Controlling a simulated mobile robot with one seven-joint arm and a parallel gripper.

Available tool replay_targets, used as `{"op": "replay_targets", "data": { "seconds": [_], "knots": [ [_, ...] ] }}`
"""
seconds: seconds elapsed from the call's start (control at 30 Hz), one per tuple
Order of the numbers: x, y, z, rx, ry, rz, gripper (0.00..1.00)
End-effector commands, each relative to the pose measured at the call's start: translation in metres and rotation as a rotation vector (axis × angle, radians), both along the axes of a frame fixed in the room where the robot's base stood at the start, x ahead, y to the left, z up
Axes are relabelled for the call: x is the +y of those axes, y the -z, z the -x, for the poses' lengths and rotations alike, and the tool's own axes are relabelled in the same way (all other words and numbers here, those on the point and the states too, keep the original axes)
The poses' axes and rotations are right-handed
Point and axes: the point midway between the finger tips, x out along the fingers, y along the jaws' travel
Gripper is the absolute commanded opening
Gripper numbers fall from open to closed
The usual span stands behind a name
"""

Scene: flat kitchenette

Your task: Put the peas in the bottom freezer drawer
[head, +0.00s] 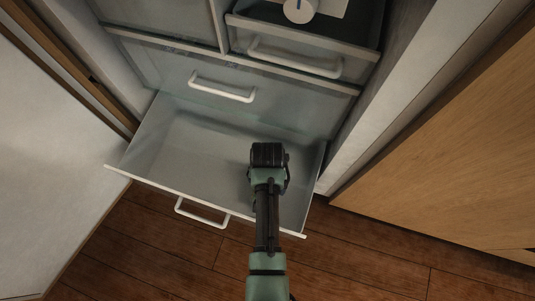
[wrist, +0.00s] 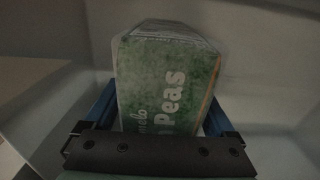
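The peas are a green and white bag (wrist: 165,85) with "Peas" lettering, seen in the wrist view. The blue fingers of my gripper (wrist: 161,101) lie along both sides of the bag and appear to touch it. In the head view my gripper (head: 268,155) points down into the open bottom drawer (head: 190,145), over its right half. The bag and the fingertips are hidden under my gripper there. In the wrist view pale drawer walls surround the bag. I cannot tell whether the bag touches the drawer floor.
A closed drawer (head: 170,70) with a white handle is above the open one. Higher up at the right is another compartment (head: 310,62) with a white round item (head: 299,10) in it. A wooden panel (head: 450,150) is at the right, a white panel (head: 50,190) at the left.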

Motion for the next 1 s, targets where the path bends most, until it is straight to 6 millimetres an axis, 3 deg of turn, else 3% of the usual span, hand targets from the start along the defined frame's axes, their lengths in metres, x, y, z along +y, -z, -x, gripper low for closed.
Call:
{"op": "replay_targets", "data": {
  "seconds": [0.37, 0.8, 1.0],
  "knots": [
    [0.0, -0.005, 0.0, -0.001, 0.0, 0.0, 0.95],
    [0.0, -0.091, 0.0, -0.001, 0.0, 0.0, 0.95],
    [0.0, -0.117, 0.0, -0.001, 0.0, 0.0, 0.95]
  ]
}}
